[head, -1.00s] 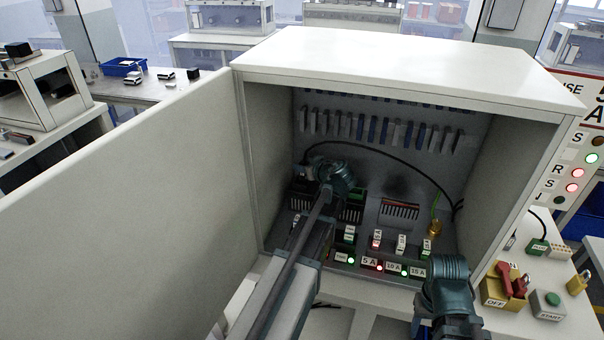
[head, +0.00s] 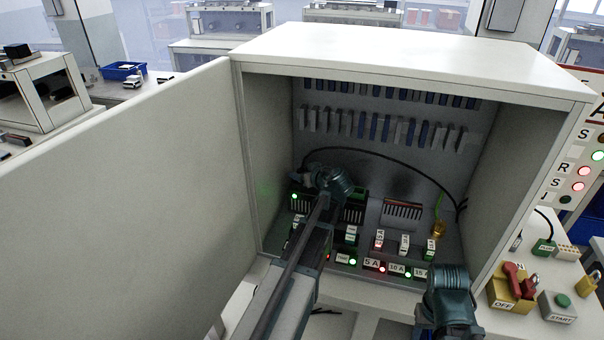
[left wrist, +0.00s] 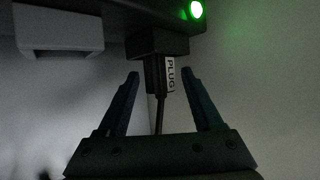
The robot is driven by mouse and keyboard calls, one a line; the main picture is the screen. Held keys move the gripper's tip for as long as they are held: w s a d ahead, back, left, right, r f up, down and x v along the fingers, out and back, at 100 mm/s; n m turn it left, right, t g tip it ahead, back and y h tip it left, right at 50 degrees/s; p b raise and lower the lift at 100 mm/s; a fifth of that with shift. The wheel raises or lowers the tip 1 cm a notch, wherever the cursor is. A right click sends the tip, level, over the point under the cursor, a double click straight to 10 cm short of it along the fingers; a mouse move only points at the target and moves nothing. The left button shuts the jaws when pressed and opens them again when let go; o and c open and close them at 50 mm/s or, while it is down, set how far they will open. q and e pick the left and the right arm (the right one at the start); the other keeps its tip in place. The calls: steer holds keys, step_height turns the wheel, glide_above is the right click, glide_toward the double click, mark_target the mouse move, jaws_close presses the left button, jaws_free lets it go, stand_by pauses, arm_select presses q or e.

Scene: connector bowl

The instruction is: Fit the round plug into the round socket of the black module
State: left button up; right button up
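The black module (head: 300,206) is at the left inside the cabinet, partly hidden by my left arm. In the left wrist view, the dark plug (left wrist: 154,75), with a white PLUG label, sits against the module (left wrist: 128,20), apparently seated in its socket. The socket itself is hidden. A green light (left wrist: 196,9) glows on the module. My left gripper (left wrist: 161,88) is open, its fingers apart on either side of the plug, with a gap to each. In the head view, the left gripper (head: 308,178) is beside the module. My right gripper (head: 447,325) is low at the front right; its fingers are unclear.
The open door (head: 120,200) stands at the left. A black cable (head: 400,165) arcs along the cabinet's back. Labelled fuses (head: 380,238) and lights stand in front. A red OFF switch (head: 514,280) and green START button (head: 563,300) sit outside at the right.

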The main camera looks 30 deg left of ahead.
arm_select(q)
steer(key=shift+r, duration=0.2)
steer(key=shift+s+d+r+p, duration=0.2)
steer(key=shift+d+p, duration=0.05)
steer(key=shift+p, duration=0.2)
steer(key=p+v, duration=0.4)
steer(key=v, duration=0.7)
steer(key=shift+d+p, duration=0.15)
steer(key=shift+p, duration=0.2)
steer(key=shift+f, duration=0.1)
steer(key=s+d+f+m+g+h, duration=0.2)
steer(key=s+d+f+m+h, duration=0.1)
steer(key=s+d, duration=0.4)
steer(key=s+d+f+m+g+h, duration=0.2)
steer(key=s+d+f+m, duration=0.3)
steer(key=d, duration=0.6)
steer(key=s+d+f+m+g+h, duration=0.3)
steer(key=s+d+f+m+h, duration=0.1)
steer(key=s+d+m, duration=0.3)
steer(key=s+d, duration=0.2)
steer(key=d, duration=0.1)
steer(key=shift+s+h, duration=0.3)
steer(key=shift+s, duration=0.1)
